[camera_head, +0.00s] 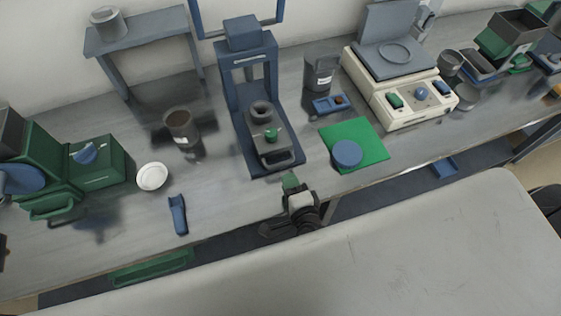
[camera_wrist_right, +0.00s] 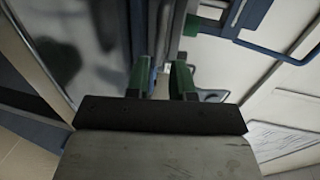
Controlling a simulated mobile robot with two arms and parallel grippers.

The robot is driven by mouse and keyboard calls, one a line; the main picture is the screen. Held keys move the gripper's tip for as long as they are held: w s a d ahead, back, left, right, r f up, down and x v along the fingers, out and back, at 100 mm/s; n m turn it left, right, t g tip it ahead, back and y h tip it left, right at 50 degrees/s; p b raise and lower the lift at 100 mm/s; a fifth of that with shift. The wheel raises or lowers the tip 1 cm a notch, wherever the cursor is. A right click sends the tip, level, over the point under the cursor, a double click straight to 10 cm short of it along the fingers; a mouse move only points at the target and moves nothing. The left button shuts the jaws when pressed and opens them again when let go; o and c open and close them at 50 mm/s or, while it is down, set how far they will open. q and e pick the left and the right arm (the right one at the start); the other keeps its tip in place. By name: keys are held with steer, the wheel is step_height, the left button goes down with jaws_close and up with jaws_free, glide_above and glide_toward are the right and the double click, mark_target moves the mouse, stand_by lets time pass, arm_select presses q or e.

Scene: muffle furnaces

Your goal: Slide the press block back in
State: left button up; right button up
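The blue press (camera_head: 236,95) stands on the bench in the middle of the head view. A grey handle (camera_head: 279,164) is on the block's front. My right gripper (camera_head: 290,182) is just in front of this handle, apart from it, at the bench's front edge. In the right wrist view, the green fingertips (camera_wrist_right: 161,75) are apart with an empty gap between them. My left gripper is not in view.
A green mat (camera_head: 366,137) with a blue disc (camera_head: 347,154) lies right of the press. A cream hotplate device (camera_head: 400,92) stands beyond. Left are a dark jar (camera_head: 181,126), a white dish (camera_head: 152,176) and a blue tool (camera_head: 178,214).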

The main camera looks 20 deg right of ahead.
mark_target(281, 163)
steer(key=w, duration=0.3)
steer(key=w+f, duration=0.1)
steer(key=w, duration=0.3)
steer(key=shift+w+a+f+p, duration=0.1)
steer(key=shift+w+f+p, duration=0.1)
steer(key=shift+p, duration=0.1)
steer(key=shift+s, duration=0.1)
jaws_close()
